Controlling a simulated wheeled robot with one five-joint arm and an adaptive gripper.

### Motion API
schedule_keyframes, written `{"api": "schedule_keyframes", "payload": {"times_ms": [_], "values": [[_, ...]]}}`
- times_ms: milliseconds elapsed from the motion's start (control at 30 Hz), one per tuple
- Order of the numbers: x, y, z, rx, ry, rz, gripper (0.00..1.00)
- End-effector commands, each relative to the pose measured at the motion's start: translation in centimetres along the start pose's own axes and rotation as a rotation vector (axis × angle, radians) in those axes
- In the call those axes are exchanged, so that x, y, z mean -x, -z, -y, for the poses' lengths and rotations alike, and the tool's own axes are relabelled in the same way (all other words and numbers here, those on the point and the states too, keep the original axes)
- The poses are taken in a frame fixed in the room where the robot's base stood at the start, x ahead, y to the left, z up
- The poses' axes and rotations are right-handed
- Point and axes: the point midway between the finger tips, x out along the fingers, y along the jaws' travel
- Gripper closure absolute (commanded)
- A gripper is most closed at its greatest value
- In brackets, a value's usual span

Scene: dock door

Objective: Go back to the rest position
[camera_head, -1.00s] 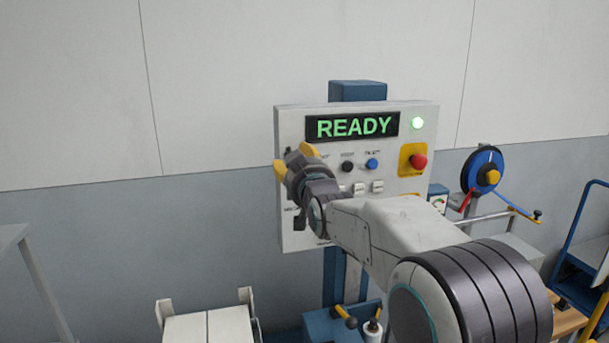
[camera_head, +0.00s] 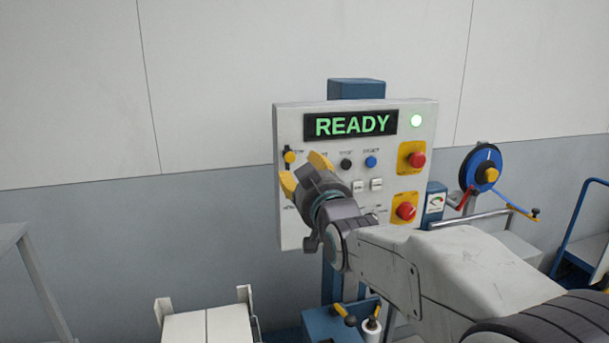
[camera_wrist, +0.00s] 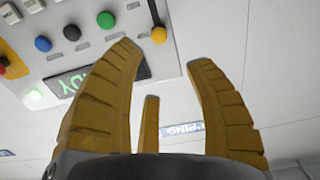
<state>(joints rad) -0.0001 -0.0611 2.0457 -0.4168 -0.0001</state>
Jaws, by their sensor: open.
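My gripper (camera_head: 302,172) is in front of the left part of the white control panel (camera_head: 430,135) in the head view. Its yellow fingers are spread and hold nothing. In the wrist view the fingers of my gripper (camera_wrist: 170,85) stand apart, with the panel (camera_wrist: 105,50) beyond them. The panel's display (camera_head: 351,124) reads READY in green, and a green lamp (camera_head: 416,121) is lit beside it. A yellow knob (camera_head: 290,157) on a dark slot shows at the panel's left edge. My wrist hides the panel's lower left.
A blue reel (camera_head: 482,170) stands at the right. A white-topped stand (camera_head: 208,325) is below left. Open space lies left of the panel.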

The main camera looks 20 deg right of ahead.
Motion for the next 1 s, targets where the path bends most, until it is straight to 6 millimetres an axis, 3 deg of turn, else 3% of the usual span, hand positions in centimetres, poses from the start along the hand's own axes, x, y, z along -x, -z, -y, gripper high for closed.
{"api": "schedule_keyframes", "payload": {"times_ms": [167,267,367,533,600,733,833,1000], "values": [[0.0,-0.4,0.0,0.0,0.0,0.015,0.52],[0.1,-1.7,0.0,0.0,0.0,0.073,0.52],[0.4,-4.4,0.0,0.001,0.0,0.188,0.52],[3.5,-12.8,0.0,0.001,0.0,0.526,0.52],[6.1,-16.9,0.0,0.001,0.0,0.694,0.52],[12.7,-22.4,0.0,0.001,0.001,0.985,0.52],[19.0,-24.9,0.0,0.001,0.001,1.182,0.52],[29.3,-26.3,0.0,0.001,0.001,1.394,0.52]]}}
